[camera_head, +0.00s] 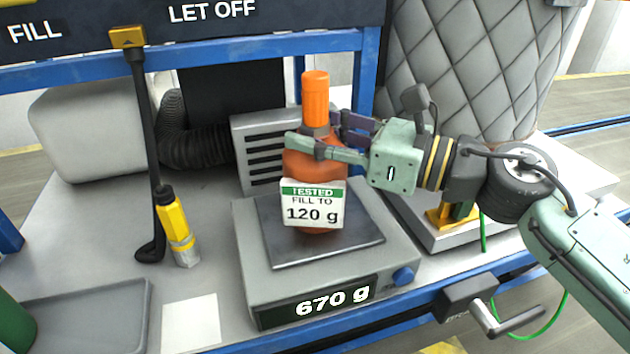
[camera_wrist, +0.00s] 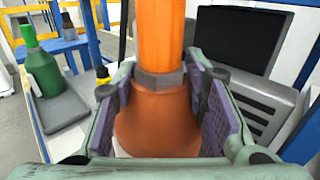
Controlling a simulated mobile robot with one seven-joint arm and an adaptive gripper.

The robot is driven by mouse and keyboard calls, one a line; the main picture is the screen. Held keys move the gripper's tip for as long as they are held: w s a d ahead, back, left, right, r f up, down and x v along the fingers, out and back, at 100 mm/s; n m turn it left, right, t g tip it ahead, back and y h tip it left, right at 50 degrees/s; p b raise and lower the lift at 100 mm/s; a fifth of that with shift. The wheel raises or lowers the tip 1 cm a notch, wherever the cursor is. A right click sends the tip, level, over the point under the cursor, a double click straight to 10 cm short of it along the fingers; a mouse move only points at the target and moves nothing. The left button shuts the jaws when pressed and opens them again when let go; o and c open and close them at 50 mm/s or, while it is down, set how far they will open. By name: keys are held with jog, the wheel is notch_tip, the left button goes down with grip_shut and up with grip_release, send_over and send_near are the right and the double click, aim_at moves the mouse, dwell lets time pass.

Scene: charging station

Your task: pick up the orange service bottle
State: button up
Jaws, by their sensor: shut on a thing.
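The orange service bottle (camera_head: 314,162) stands upright over the dark plate of a scale (camera_head: 340,245). It has a bright orange cap and a white label reading "TESTED, FILL TO 120 g". My gripper (camera_head: 325,145) reaches in from the right, with its fingers around the bottle's upper body just below the cap. In the wrist view the bottle (camera_wrist: 158,120) sits between the two purple pads of my gripper (camera_wrist: 165,110), which is shut on it. The scale reads 670 g. The label hides most of the bottle's lower part.
A grey tray (camera_head: 85,312) and a white card (camera_head: 191,322) lie at the front left. A vented grey box (camera_head: 262,150) is behind the bottle. A green bottle (camera_wrist: 43,72) shows in the wrist view.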

grip_shut()
dwell(0.4)
jog(key=shift+r, duration=0.1)
